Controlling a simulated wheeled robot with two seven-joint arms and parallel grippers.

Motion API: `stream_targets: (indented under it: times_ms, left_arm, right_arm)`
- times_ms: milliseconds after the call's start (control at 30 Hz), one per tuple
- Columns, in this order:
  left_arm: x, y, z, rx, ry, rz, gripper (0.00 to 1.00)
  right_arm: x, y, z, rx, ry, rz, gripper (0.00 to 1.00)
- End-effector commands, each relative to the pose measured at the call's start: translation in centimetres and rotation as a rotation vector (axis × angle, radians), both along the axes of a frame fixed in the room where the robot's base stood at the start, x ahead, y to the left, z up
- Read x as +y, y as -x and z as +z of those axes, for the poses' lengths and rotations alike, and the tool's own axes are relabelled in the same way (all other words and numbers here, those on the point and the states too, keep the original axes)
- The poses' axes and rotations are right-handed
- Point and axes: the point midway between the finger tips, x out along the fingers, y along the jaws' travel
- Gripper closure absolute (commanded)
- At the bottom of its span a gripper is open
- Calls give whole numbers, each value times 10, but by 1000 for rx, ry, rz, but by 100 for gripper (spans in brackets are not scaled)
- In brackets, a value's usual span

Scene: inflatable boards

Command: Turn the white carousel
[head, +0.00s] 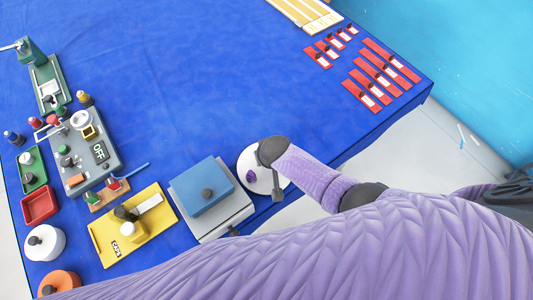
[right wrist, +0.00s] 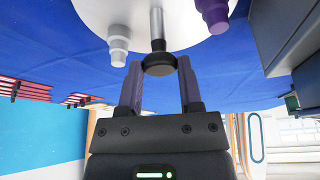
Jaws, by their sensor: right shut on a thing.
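The white carousel (head: 261,184) is a round white disc near the table's front edge, with a purple peg (head: 250,177) on it. My right arm reaches over it and hides part of the disc. In the right wrist view the white disc (right wrist: 181,22) fills the top, with a white stepped peg (right wrist: 118,45), the purple peg (right wrist: 213,14) and a black knob (right wrist: 158,65) on a metal post. My right gripper (right wrist: 159,72) is shut on the black knob, one finger on each side. My left gripper is not in view.
A grey box with a blue top (head: 203,186) stands close beside the carousel on the left. A yellow tray (head: 105,240), a grey switch panel (head: 76,180) and a white round pot (head: 53,240) are farther left. Red pieces (head: 378,72) lie at right. The table's middle is clear.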

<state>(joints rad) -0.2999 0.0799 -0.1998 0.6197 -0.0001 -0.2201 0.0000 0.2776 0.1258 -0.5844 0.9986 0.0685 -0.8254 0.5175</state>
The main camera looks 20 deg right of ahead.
Motion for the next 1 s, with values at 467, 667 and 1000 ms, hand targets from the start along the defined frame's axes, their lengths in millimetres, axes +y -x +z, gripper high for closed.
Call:
stream_targets:
  times_ms: [467,667,1000]
  left_arm:
    - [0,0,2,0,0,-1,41]
    - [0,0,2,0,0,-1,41]
    - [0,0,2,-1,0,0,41]
  right_arm:
    - [0,-1,1,-3,0,-45,100]
    - [0,-1,1,-3,0,-45,100]
    - [0,-1,0,-2,0,-45,19]
